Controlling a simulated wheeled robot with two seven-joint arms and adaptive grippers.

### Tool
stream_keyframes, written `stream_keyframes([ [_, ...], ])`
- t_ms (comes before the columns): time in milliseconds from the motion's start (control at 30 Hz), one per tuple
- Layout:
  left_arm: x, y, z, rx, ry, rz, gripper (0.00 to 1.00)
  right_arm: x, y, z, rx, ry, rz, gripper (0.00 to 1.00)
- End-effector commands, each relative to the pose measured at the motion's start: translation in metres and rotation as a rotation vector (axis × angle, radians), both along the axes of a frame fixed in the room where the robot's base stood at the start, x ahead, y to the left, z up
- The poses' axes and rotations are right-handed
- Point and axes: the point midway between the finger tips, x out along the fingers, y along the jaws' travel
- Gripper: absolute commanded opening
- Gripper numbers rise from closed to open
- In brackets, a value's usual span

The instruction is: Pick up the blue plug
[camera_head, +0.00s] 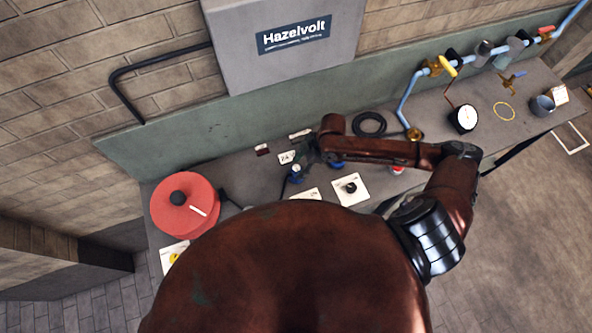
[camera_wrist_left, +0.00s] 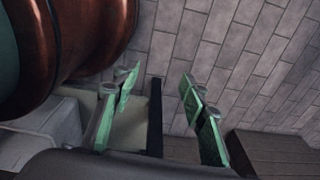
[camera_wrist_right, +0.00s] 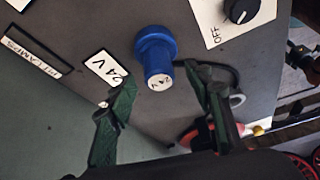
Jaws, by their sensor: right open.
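The blue plug (camera_wrist_right: 156,52) stands on the grey bench in the right wrist view, its 24V-marked end toward the camera. A 24 V label (camera_wrist_right: 105,68) lies left of it. In the head view the plug (camera_head: 295,174) is small, close to my right gripper (camera_head: 308,158). My right gripper (camera_wrist_right: 160,82) is open, its green fingers either side of the plug's near end; I cannot tell whether they touch it. My left gripper (camera_wrist_left: 158,82) is open and empty above the floor, away from the bench; it does not show in the head view.
A white plate with a black OFF knob (camera_wrist_right: 240,12) is right of the plug. A red reel (camera_head: 172,215) stands at the bench's left end. A grey Hazelvolt box (camera_head: 230,60) hangs behind. A gauge (camera_head: 464,118) and pipework are at the right.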

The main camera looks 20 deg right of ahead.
Motion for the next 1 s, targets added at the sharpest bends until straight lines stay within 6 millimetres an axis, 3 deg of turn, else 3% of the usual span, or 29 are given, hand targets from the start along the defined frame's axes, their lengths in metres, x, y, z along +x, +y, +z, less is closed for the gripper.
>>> stream_keyframes([
  [200,0.014,0.0,0.008,-0.001,-0.018,-0.003,0.4,0.003,0.009,-0.025,0.001,0.0,0.001,0.47],
  [333,0.032,-0.001,0.009,-0.001,-0.04,-0.007,0.4,0.004,0.011,-0.028,0.0,-0.002,0.004,0.47],
  [467,0.036,-0.001,0.009,-0.002,-0.045,-0.008,0.4,0.004,0.011,-0.028,-0.001,-0.002,0.005,0.47],
  [1000,0.016,0.0,0.008,0.0,-0.02,-0.003,0.4,0.004,0.011,-0.028,0.0,-0.001,0.005,0.11],
])
